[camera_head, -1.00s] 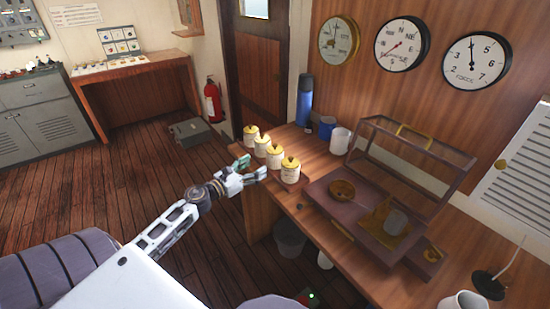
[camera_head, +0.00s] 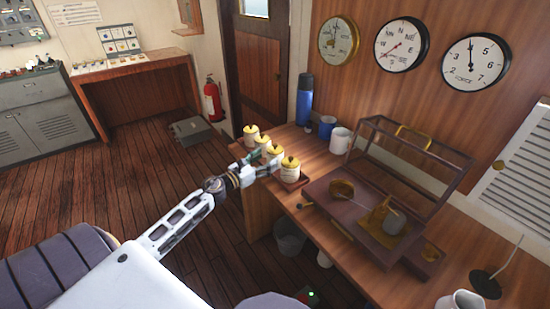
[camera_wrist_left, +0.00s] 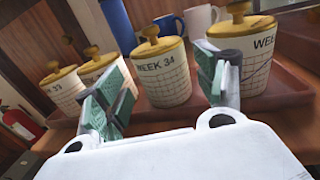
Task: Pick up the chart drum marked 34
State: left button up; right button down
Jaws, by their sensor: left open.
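Several white chart drums with yellow knobbed lids stand in a row at the desk's left end. The drum marked WEEK 34 (camera_wrist_left: 165,78) is upright in the middle of the left wrist view; in the head view it appears to be the third from the left (camera_head: 273,154), partly hidden by the gripper. My left gripper (camera_head: 266,163) is open, its green-padded fingers (camera_wrist_left: 167,92) to either side of and in front of this drum, not closed on it. Another drum (camera_wrist_left: 245,55) stands close behind the right finger. My right gripper is out of view.
The drums stand on a low reddish tray (camera_wrist_left: 275,98). Behind them are a blue flask (camera_head: 305,100), a blue mug (camera_head: 327,127) and a white mug (camera_head: 340,141). A glass-sided case (camera_head: 410,160) and instrument base stand to the right.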

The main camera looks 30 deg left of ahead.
aim_at(269, 159)
pick_arm(q)
jog(key=shift+w, duration=0.15)
jog(key=shift+p+x, duration=0.3)
jog(key=shift+x, duration=0.95)
jog(key=shift+w+d+f, duration=0.15)
jog(key=shift+w+f, duration=0.05)
jog(key=shift+w, duration=0.35)
jog(key=shift+w+d, duration=0.15)
jog(key=shift+w, duration=0.4)
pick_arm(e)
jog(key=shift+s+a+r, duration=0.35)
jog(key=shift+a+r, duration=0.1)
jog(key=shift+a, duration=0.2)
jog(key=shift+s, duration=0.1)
